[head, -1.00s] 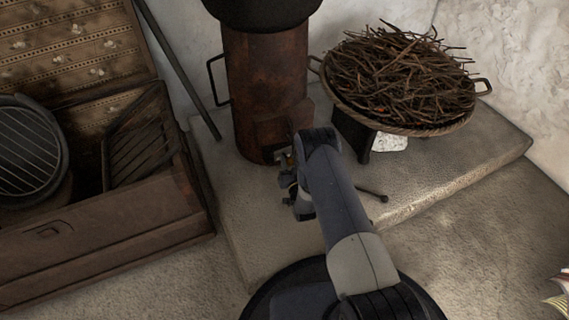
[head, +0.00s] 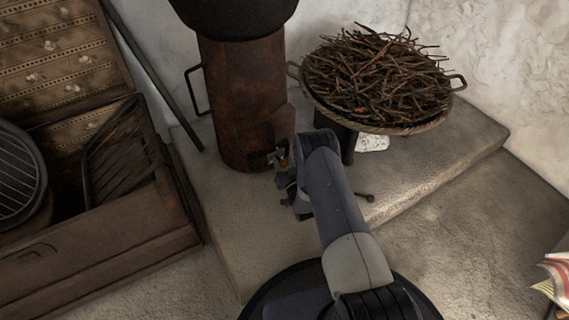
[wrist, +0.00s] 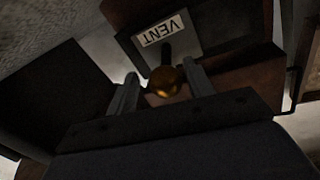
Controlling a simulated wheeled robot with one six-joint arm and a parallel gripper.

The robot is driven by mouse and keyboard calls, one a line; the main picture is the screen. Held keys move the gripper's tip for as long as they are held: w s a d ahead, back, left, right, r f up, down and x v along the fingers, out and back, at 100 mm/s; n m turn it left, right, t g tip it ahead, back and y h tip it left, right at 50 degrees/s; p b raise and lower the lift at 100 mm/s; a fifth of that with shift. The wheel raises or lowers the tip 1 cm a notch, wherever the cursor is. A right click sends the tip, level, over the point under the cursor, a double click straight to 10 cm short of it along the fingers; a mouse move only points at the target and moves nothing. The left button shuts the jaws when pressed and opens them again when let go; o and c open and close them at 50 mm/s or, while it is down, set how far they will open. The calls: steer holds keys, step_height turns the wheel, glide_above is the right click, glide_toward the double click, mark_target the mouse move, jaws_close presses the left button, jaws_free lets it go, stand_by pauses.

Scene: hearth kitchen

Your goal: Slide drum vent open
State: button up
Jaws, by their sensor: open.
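The rusty drum (head: 240,95) stands upright on the stone ledge, under a black vessel. Low on its front, a dark patch like an opening (head: 258,160) shows left of my gripper (head: 284,172). In the wrist view, a brass knob (wrist: 165,82) on a dark stem sits between the fingers of my gripper (wrist: 162,86), below a white label reading VENT (wrist: 168,33). The fingers are apart, one on each side of the knob. I cannot tell whether either touches it. My arm hides part of the area right of the drum's foot.
A basket of twigs (head: 402,125) stands on a dark support right of the drum. A wooden chest (head: 110,225) with grill racks is at the left, and a dark rod (head: 150,75) leans behind it. A striped cloth (head: 555,275) shows at the right edge.

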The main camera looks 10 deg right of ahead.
steer(key=s+p, duration=0.1)
steer(key=s, duration=0.2)
steer(key=s+d+p, duration=0.1)
steer(key=s, duration=0.3)
steer(key=s+d+p, duration=0.1)
steer(key=s+p, duration=0.1)
steer(key=s, duration=0.1)
steer(key=shift+s+d, duration=0.1)
steer(key=shift+s, duration=0.2)
steer(key=w+b, duration=0.1)
steer(key=w, duration=0.2)
steer(key=w+a+b, duration=0.1)
steer(key=w, duration=0.3)
steer(key=w+a+b, duration=0.1)
steer(key=w+b, duration=0.1)
steer(key=w, duration=0.1)
steer(key=shift+w+a+f, duration=0.1)
steer(key=shift+w+a, duration=0.1)
steer(key=shift+a, duration=0.25)
steer(key=shift+s+a, duration=0.1)
steer(key=shift+a, duration=0.15)
steer(key=shift+s+d, duration=0.1)
